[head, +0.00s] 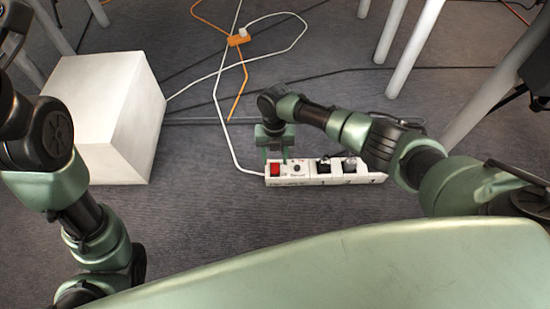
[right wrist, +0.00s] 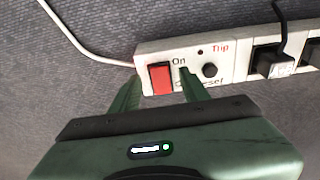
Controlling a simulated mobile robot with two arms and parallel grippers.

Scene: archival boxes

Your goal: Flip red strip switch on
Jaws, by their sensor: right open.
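The white power strip (head: 322,180) lies on the carpet, with its red switch (head: 275,169) at its left end. In the right wrist view the red switch (right wrist: 160,78) sits beside the printed "On" and a round black button (right wrist: 210,71). My right gripper (head: 277,158) is over the strip's left end, close to the switch. In the right wrist view its two green fingers (right wrist: 158,88) are apart and empty, one at each side of the red switch. I cannot tell whether they touch the strip. My left arm is at the left, but its gripper does not show.
A white box (head: 108,115) stands on the carpet at the left. Black plugs (head: 335,164) fill sockets on the strip. A white cable (head: 226,125) runs from the strip to an orange connector (head: 238,39). Pale table legs (head: 407,45) stand at the upper right.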

